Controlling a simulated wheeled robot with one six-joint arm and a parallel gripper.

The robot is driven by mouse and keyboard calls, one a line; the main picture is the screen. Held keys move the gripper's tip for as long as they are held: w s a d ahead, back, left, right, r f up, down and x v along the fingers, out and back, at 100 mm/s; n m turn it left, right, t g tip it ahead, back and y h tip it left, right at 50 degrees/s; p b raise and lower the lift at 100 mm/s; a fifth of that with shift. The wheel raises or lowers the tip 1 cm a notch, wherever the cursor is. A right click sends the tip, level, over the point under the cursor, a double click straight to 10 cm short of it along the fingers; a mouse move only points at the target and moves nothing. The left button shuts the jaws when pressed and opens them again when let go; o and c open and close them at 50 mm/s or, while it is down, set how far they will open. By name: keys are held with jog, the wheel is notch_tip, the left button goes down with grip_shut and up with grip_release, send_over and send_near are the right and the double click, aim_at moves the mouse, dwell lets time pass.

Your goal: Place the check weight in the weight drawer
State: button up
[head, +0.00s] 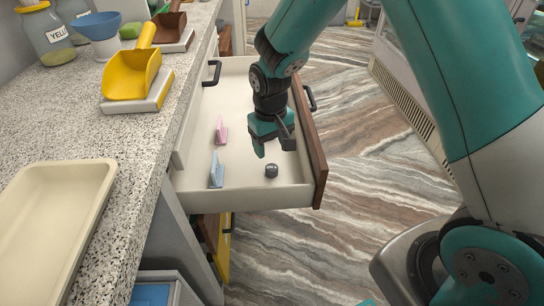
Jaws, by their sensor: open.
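The weight drawer (262,200) is pulled out from under the counter, with a pale inside and a brown wooden front. A small dark grey check weight (271,170) rests on the drawer floor near its close end. My gripper (273,148) hangs over the drawer, pointing down, just above and behind the weight in the picture. Its jaws are open and hold nothing that I can see. It looks apart from the weight. A pink clip-like piece (221,131) and a light blue one (216,171) stand in the drawer left of my gripper.
The speckled counter (120,150) on the left carries an empty cream tray (53,230), a yellow scoop (134,75) on a scale, a blue bowl (97,28) and a jar (46,35). Another open drawer with yellow (223,250) is below. The marbled floor (340,150) at right is clear.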

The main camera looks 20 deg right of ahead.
jog(key=s+a+r+n+y, duration=0.25)
jog(key=s+r, duration=0.65)
jog(key=r, duration=0.5)
jog(key=s+a+r+n+y, duration=0.1)
jog(key=s+r, duration=0.2)
jog(key=s, duration=0.4)
jog(key=s+a+r+n+y, duration=0.1)
jog(key=s+r, duration=0.2)
jog(key=s, duration=0.5)
jog(key=shift+s+a+r+n, duration=0.15)
jog(key=shift+s+a+n, duration=0.1)
jog(key=shift+n, duration=0.1)
